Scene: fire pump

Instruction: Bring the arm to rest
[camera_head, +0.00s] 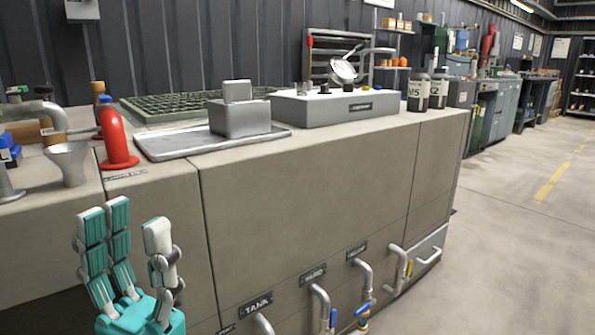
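My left gripper (130,226), with teal and white fingers, is at the lower left in the head view. Its fingers point up and stand apart, with nothing between them. It is in front of the grey bench front (300,210), and its fingertips show below the bench's top edge. I cannot tell how far it is from the bench. The rest of the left arm is below the picture. My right gripper is not in view.
On the bench stand a red curved piece (117,140), a metal funnel (69,162), a metal tray (165,148) with a grey block (240,118), and a gauge box (350,106). Pipes with valves (320,305) stick out from the bench front. The floor (500,240) at right is clear.

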